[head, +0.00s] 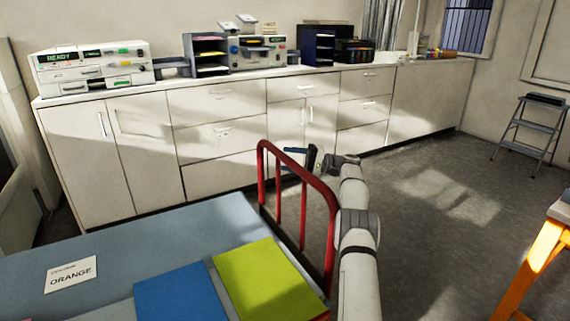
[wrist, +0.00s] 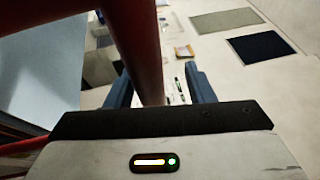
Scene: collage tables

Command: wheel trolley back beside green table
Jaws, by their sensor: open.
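The trolley's red tubular handle (head: 305,185) stands upright at the right edge of a grey-blue top (head: 190,232). I cannot tell if that top belongs to the trolley. My gripper (head: 290,159) is at the far, upper part of the handle. In the wrist view its two blue fingers are apart, and a red bar (wrist: 145,50) runs between them. I cannot tell if either finger touches it. The trolley's wheels are hidden. I cannot make out a green table.
A blue sheet (head: 183,298) and a yellow-green sheet (head: 262,280) lie on the grey-blue top, with a card reading ORANGE (head: 71,275). White cabinets (head: 220,135) line the back wall. An orange-legged table (head: 540,255) is at right, a step ladder (head: 530,127) behind. Floor between is clear.

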